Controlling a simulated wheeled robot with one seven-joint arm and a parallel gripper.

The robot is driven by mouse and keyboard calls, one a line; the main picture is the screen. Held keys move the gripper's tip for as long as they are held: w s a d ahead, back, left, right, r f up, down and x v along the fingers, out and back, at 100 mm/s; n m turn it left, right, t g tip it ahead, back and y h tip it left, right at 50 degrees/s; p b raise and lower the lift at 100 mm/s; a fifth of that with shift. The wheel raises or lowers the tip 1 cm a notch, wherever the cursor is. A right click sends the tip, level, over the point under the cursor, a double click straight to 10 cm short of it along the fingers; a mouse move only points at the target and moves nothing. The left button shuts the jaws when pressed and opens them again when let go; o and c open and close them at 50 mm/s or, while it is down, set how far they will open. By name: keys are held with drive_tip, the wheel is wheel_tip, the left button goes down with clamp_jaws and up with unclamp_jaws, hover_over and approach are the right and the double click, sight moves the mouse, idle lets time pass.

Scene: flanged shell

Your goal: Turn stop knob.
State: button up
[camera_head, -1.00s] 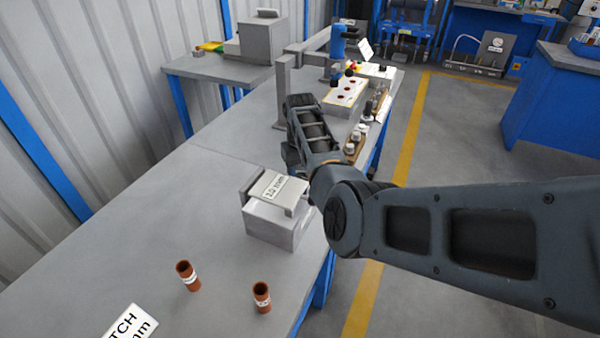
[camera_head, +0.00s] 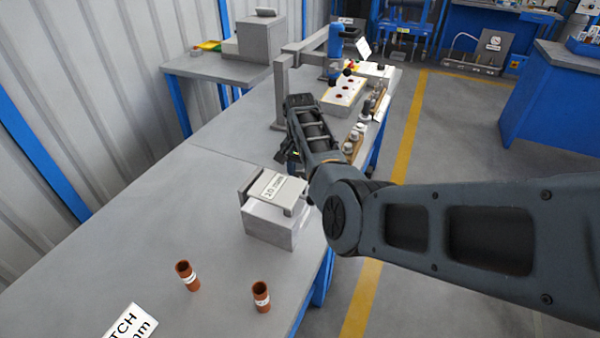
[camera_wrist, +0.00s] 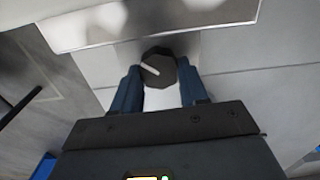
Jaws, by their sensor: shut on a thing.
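The stop knob (camera_wrist: 158,68) is dark, round-edged and faceted, with a white pointer line slanting down to the right in the wrist view. My gripper (camera_wrist: 160,82) has its two blue fingers at either side of the knob and is shut on it. A pale metal plate edge runs just above the knob. In the head view my gripper (camera_head: 290,160) shows only in part behind my arm, and the knob is hidden there.
A grey block with a labelled plate (camera_head: 268,228) stands on the bench (camera_head: 150,225), close to my wrist. Two brown tubes (camera_head: 188,276) stand nearer. A white-topped box (camera_head: 343,92) and several small fittings stand farther back. The bench's left part is clear.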

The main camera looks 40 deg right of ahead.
sight(300, 175)
drive_tip(key=shift+m, duration=0.3)
drive_tip(key=o, duration=0.8)
drive_tip(key=shift+r, duration=0.1)
wheel_tip(300, 175, up, 8)
drive_tip(key=shift+f, duration=0.15)
idle(0.5)
